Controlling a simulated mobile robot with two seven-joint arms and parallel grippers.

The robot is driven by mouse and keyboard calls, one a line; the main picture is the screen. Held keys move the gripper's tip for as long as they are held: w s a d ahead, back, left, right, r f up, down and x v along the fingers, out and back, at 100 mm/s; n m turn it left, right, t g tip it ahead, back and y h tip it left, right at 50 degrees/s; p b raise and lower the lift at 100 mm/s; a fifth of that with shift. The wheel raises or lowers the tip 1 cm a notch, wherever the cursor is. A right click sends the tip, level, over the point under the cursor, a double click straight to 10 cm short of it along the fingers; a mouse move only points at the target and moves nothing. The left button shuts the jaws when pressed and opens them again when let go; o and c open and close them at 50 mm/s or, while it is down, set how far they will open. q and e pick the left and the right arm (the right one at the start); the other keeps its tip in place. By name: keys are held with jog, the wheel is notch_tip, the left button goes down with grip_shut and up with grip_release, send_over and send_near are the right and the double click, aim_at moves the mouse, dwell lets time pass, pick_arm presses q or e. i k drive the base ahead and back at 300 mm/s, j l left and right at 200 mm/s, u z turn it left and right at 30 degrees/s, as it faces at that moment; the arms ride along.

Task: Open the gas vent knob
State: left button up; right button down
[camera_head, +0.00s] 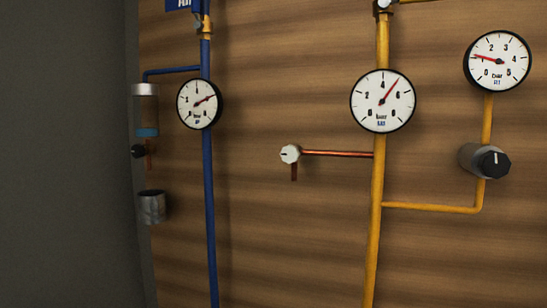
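A small white knob (290,153) sits at the left end of a thin copper pipe (335,154) in the middle of the head view. The copper pipe branches left from the vertical yellow gas pipe (377,185). A short brown outlet stub (294,172) points down below the white knob. A gauge (383,101) marked in bar sits on the yellow pipe above the branch, its red needle pointing up and right. Neither of my grippers is in view, and nothing touches the white knob.
A black-fronted grey knob (485,161) and another gauge (497,61) are at the right on a yellow branch pipe. At the left are a blue pipe (209,220), its gauge (199,103), a small black knob (138,151) and a metal cup (153,206). Wooden wall surrounds the white knob.

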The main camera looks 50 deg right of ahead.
aim_at(289, 153)
jog(key=z, duration=1.55)
jog(key=j+z, duration=0.1)
